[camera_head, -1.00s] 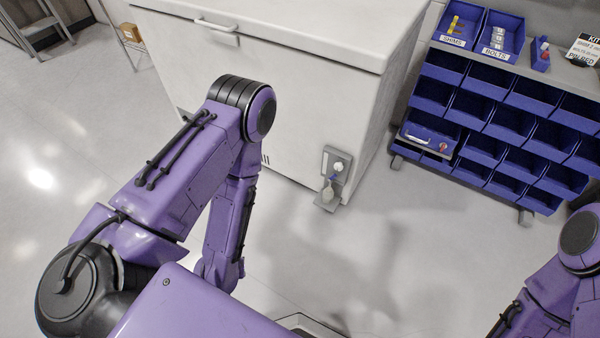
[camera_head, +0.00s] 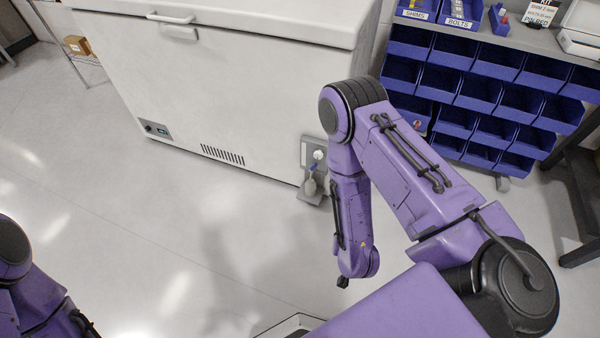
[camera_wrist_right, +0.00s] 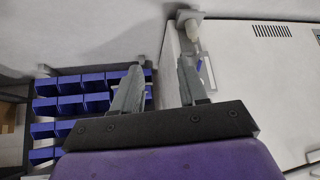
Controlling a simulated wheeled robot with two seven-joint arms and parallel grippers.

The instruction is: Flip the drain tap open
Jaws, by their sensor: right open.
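The drain tap (camera_head: 313,168) is a small grey fitting low on the front of the white freezer (camera_head: 210,95), near its right corner. A blue lever (camera_head: 312,169) shows on it, with a pale bulb-like part below. In the right wrist view the tap (camera_wrist_right: 193,28) appears upside down beyond the fingers, and the blue lever (camera_wrist_right: 199,66) shows near the right finger's tip. My right gripper (camera_wrist_right: 160,66) is open with nothing between its fingers. It looks apart from the tap. In the head view my right forearm hangs right of the tap and its fingers are not visible. My left gripper is out of frame.
A rack of blue bins (camera_head: 485,90) stands right of the freezer, behind my right arm. A dark-legged table (camera_head: 580,190) is at the right edge. The floor (camera_head: 190,220) in front of the freezer is clear.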

